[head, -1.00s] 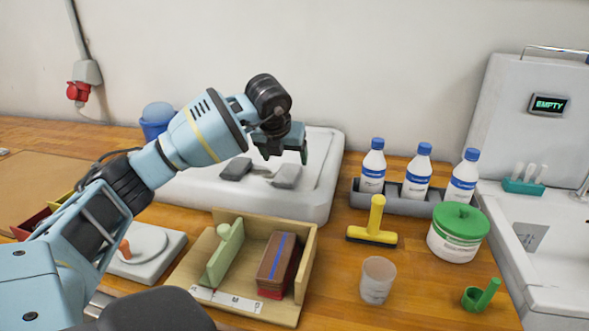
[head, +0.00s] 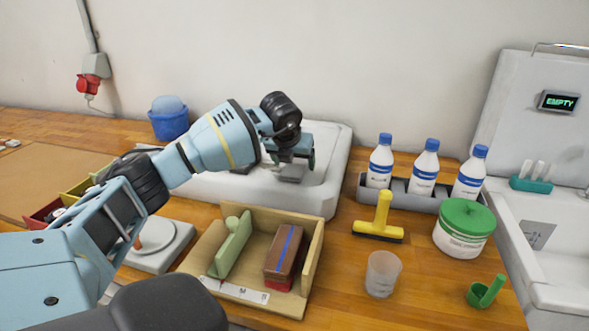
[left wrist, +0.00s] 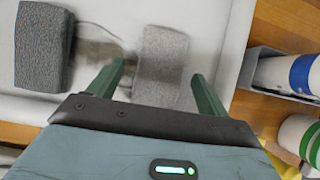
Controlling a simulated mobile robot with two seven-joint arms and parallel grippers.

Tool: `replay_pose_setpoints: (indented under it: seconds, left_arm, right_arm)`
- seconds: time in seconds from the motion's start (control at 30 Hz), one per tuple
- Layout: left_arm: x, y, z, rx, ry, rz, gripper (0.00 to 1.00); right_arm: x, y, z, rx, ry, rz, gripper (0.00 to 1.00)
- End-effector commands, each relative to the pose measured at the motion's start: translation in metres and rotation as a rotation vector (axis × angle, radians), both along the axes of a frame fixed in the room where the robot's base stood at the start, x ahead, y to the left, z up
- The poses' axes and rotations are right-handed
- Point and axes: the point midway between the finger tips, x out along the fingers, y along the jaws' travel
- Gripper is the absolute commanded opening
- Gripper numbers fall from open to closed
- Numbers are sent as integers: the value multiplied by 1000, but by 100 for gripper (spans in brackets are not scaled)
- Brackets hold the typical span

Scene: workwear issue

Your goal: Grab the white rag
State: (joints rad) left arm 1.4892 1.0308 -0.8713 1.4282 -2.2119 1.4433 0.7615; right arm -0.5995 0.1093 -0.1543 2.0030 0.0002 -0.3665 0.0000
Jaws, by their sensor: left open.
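I see nothing that I can clearly tell is a white rag. My left gripper (head: 294,158) is open over the white tray (head: 318,208) at the back of the bench. In the left wrist view its two green fingers (left wrist: 155,78) stand on either side of a light grey, rough-surfaced block (left wrist: 163,52). The block also shows just below the gripper in the head view (head: 291,174). I cannot tell if the fingers touch it. A darker grey block (left wrist: 43,45) lies to its left, mostly hidden by my arm in the head view. My right gripper is not in view.
A wooden box (head: 316,240) with a green piece and a brown block stands in front of the tray. To the right are several white bottles (head: 424,172), a yellow squeegee (head: 381,218), a green-lidded tub (head: 463,230) and a clear cup (head: 382,274). A blue bucket (head: 169,124) stands behind.

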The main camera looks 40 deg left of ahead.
Motion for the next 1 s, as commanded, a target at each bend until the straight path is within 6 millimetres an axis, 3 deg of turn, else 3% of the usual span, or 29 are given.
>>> replay_pose_setpoints:
  seconds: [0.13, 1.0]
  left_arm:
    - [4, 2, -9, 0, 0, -1, 78]
    - [4, 2, -15, 1, 1, 0, 78]
  right_arm:
    - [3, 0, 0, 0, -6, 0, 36]
    - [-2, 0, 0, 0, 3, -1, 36]
